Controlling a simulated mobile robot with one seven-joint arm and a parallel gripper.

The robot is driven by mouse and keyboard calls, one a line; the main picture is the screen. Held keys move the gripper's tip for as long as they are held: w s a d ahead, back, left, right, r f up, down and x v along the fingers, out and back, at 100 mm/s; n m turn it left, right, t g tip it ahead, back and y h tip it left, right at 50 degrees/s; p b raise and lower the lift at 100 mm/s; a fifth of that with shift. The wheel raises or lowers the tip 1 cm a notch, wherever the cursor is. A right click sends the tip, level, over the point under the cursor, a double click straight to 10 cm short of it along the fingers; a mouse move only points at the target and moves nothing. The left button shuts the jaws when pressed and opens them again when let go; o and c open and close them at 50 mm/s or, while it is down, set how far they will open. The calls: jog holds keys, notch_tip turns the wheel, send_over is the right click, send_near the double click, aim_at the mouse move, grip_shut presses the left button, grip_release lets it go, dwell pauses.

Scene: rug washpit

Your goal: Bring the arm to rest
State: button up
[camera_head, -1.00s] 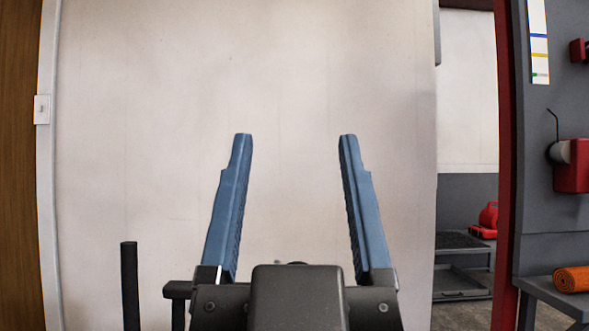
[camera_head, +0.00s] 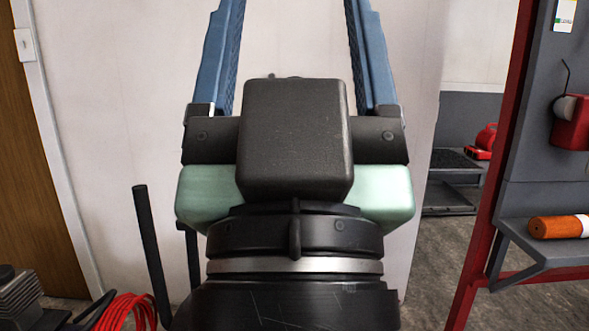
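My gripper (camera_head: 292,20) is large in the middle of the head view, pointing up and away toward a pale wall. Its two blue fingers stand wide apart with only wall between them, so it is open and holds nothing. The fingertips are cut off by the top edge. Below the fingers are the gripper's black and pale green body and my wrist, which run down to the bottom edge.
A pale wall (camera_head: 120,110) stands ahead. At right are a red post (camera_head: 490,200) and a grey shelf (camera_head: 545,250) with an orange roll (camera_head: 558,227). A red hose coil (camera_head: 128,312) lies at lower left. Floor shows at lower right.

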notch_tip(320, 180, up, 34)
jog(key=p, duration=3.1)
jog(key=shift+o, duration=0.3)
